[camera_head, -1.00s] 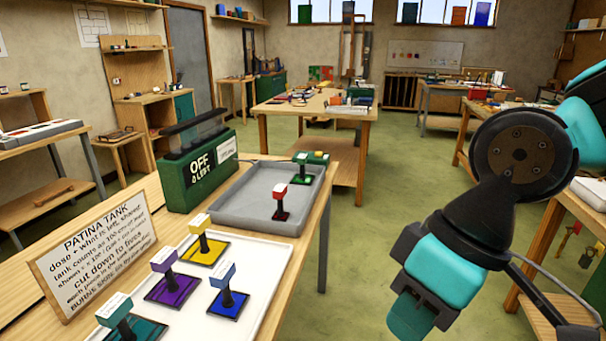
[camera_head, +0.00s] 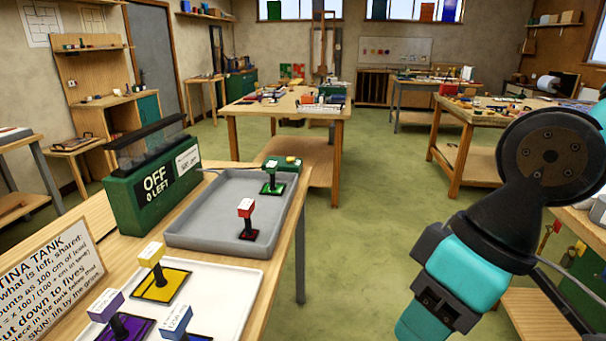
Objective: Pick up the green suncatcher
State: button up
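The green suncatcher (camera_head: 271,186) stands at the far end of the grey tray (camera_head: 187,239) on the near bench. It has a flat green base, a dark post and a green block on top. A red suncatcher (camera_head: 247,225) of the same shape stands nearer in that tray. My arm comes in at the right and bends down to the bottom edge, well to the right of the tray and apart from it. My gripper's fingertips do not show, so its opening cannot be seen.
A green tank box (camera_head: 155,190) reading "OFF 0 LEFT" stands left of the tray. A white tray (camera_head: 225,294) holds yellow, purple and blue pieces in front. A small green-and-yellow box (camera_head: 287,164) sits behind the green suncatcher. Open floor (camera_head: 375,230) lies right of the bench.

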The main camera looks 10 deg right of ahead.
aim_at(271, 188)
jog(key=z, duration=0.8)
jog(key=i, duration=2.4)
jog(key=u, duration=1.15)
jog(key=i, duration=0.95)
jog(key=u, duration=1)
